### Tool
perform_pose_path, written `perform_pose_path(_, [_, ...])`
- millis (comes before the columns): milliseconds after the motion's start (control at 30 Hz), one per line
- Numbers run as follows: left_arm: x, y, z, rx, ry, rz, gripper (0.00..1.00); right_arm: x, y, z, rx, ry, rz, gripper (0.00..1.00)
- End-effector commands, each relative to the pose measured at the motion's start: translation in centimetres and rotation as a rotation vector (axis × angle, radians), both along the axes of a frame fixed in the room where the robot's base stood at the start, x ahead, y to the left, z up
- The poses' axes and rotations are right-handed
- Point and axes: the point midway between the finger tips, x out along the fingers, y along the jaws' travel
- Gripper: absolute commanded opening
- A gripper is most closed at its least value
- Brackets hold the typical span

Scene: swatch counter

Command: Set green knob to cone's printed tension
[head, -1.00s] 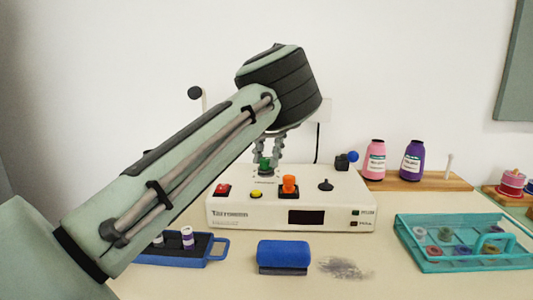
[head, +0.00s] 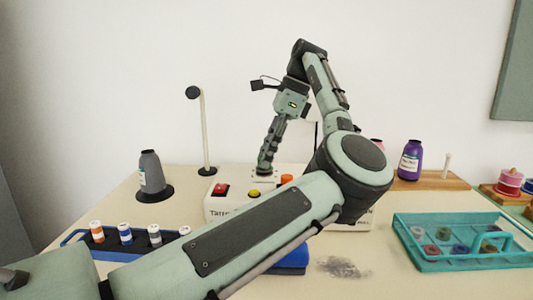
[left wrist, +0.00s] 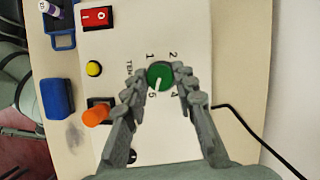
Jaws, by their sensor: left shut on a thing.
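The green knob (left wrist: 160,76) is on the white tension box (head: 222,205), with printed numbers around it; 1, 2, 4 and 5 show in the left wrist view. Its white pointer line points toward the 5. My left gripper (left wrist: 160,78) is shut on the knob, one finger on each side. In the head view the left gripper (head: 264,170) reaches down to the box top and hides the knob. A grey cone (head: 151,172) stands on a black base at the left; its label is too small to read. My right gripper is not in view.
The box also has a red switch (left wrist: 95,18), a yellow button (left wrist: 94,68) and an orange knob (left wrist: 96,115) near the fingers. A blue spool tray (head: 75,238) lies front left, a teal tray (head: 408,245) right. A purple cone (head: 410,160) stands behind.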

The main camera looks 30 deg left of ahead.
Motion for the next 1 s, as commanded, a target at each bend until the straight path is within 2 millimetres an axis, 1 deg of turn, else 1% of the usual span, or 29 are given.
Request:
perform_pose_path(200, [-0.05,-0.11,-0.08,-0.001,0.001,-0.127,0.0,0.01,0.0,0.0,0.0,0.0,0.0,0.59])
perform_pose_path(400, [-0.07,-0.15,-0.06,-0.002,0.002,-0.196,0.0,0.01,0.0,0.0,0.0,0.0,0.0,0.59])
perform_pose_path(967, [-0.13,-0.13,-0.14,-0.004,0.004,-0.224,0.0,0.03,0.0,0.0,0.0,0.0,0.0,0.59])
perform_pose_path(1000, [-0.13,-0.13,-0.14,-0.004,0.003,-0.223,0.3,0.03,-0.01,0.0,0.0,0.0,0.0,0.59])
